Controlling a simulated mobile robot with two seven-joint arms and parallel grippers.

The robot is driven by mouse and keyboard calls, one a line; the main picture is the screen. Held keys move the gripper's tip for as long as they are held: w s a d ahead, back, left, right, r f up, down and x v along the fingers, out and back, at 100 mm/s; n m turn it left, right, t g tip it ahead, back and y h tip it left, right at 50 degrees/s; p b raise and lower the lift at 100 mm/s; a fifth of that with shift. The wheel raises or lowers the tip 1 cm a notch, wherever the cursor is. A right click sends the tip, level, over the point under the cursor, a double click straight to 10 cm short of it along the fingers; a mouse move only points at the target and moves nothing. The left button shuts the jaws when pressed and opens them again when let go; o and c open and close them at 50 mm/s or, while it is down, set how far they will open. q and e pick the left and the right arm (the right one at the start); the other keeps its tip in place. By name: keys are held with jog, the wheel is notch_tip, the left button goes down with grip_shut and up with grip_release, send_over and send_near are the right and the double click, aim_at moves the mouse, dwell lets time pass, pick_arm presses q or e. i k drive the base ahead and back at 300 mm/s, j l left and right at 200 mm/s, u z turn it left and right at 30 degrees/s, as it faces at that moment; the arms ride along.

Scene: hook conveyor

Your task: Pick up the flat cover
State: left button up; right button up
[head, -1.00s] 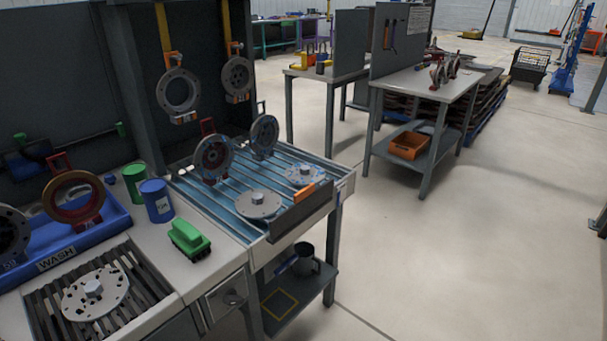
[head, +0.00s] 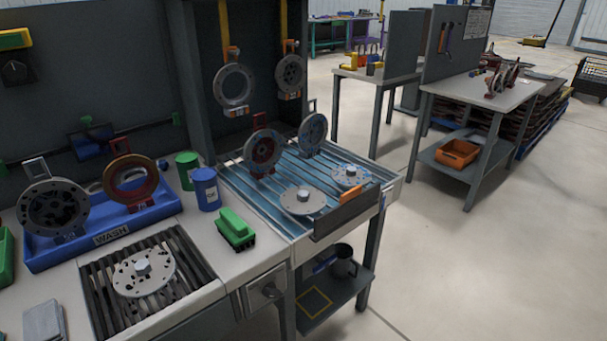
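Several flat round covers with a central knob are in the head view. One grey flat cover (head: 144,273) with holes lies on the dark slatted grate at the front left. A second flat cover (head: 303,200) lies on the blue slatted rack, and a third flat cover (head: 350,176) lies behind it to the right, by an orange piece at the rack's edge. I cannot tell which one the task means. Neither of my grippers shows in this view.
A blue WASH tray (head: 104,235) holds two upright ring parts. Blue can (head: 206,189), green can (head: 187,170) and green brush (head: 236,229) stand between tray and rack. Ring parts hang from yellow straps above the rack (head: 277,172).

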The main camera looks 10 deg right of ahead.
aim_at(346, 176)
jog(key=l+u, duration=0.15)
jog(key=u, duration=0.25)
jog(key=i+l+u, duration=0.1)
jog(key=u, duration=0.3)
jog(key=l+u, duration=0.2)
jog(key=u, duration=0.25)
jog(key=l+u, duration=0.35)
jog(key=k+l+u, duration=0.15)
jog(key=l+u, duration=0.2)
jog(key=k+l+u, duration=0.15)
jog(key=l, duration=0.15)
jog(key=k+l+u, duration=0.15)
jog(key=l, duration=0.15)
jog(key=l+u, duration=0.15)
jog(key=l, duration=0.15)
jog(key=k+l, duration=0.35)
jog(key=l, duration=0.2)
jog(key=k+l+u, duration=0.15)
jog(key=k+l, duration=0.15)
jog(key=l, duration=0.2)
jog(key=k+l, duration=0.35)
jog(key=l, duration=0.75)
jog(key=i, duration=0.15)
jog(key=j+u, duration=0.05)
